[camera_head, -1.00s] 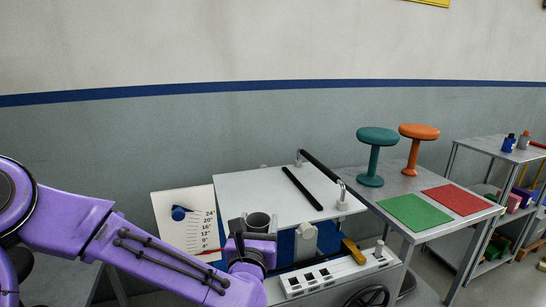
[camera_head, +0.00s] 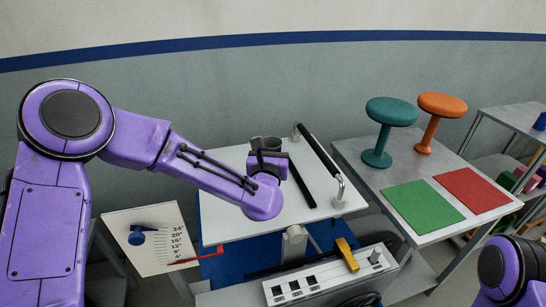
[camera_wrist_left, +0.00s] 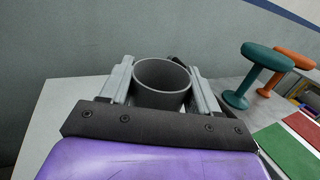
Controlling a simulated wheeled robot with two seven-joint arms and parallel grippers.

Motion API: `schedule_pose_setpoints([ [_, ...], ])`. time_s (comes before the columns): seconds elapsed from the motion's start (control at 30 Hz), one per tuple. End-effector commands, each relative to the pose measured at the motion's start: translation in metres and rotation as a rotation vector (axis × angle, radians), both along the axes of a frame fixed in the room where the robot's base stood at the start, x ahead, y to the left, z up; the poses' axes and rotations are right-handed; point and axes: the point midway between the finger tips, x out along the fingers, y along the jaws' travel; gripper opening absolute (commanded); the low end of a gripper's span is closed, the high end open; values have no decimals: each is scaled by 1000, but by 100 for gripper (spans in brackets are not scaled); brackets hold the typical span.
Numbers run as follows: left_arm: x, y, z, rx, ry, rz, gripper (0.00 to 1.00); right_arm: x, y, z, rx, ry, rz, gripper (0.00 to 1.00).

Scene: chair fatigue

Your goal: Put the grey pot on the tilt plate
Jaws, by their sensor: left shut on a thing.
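The grey pot (camera_wrist_left: 162,84) is a round open cup held between the two jaws of my left gripper in the left wrist view. In the head view my left gripper (camera_head: 265,146) is shut on the pot, whose rim shows (camera_head: 271,142) just behind the gripper. The white tilt plate (camera_head: 230,220) lies beneath and around them, with black bars on it. The gripper hides the pot's underside, so I cannot tell whether the pot touches the plate. My right gripper is out of view; a purple part of my right arm shows at the lower right.
A dial board (camera_head: 155,240) with a red pointer stands left of the plate. A control box (camera_head: 300,285) with a yellow lever (camera_head: 346,255) is in front. On the right table are a teal stool (camera_head: 385,130), an orange stool (camera_head: 437,118), a green mat (camera_head: 422,207) and a red mat (camera_head: 472,190).

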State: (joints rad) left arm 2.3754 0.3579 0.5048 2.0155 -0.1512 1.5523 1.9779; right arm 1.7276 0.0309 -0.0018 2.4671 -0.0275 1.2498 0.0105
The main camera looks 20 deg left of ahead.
Motion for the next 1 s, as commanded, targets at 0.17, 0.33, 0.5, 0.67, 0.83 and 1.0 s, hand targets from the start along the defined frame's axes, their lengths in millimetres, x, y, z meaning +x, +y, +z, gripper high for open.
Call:
schedule_pose_setpoints([
  [0.17, 38, 3, -42, 4, 15, -4, 12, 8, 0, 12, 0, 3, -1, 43],
  [0.33, 56, 7, -62, 2, 17, -2, 12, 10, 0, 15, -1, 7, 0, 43],
  [0.5, 57, 6, -88, 3, 17, -4, 12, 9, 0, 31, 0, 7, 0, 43],
  [0.67, 57, 7, -93, -1, 14, -1, 12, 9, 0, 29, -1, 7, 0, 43],
  [0.83, 57, 7, -94, 0, 14, -1, 68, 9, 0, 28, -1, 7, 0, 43],
  [1.0, 56, 7, -94, 0, 14, -1, 87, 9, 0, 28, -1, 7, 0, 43],
])
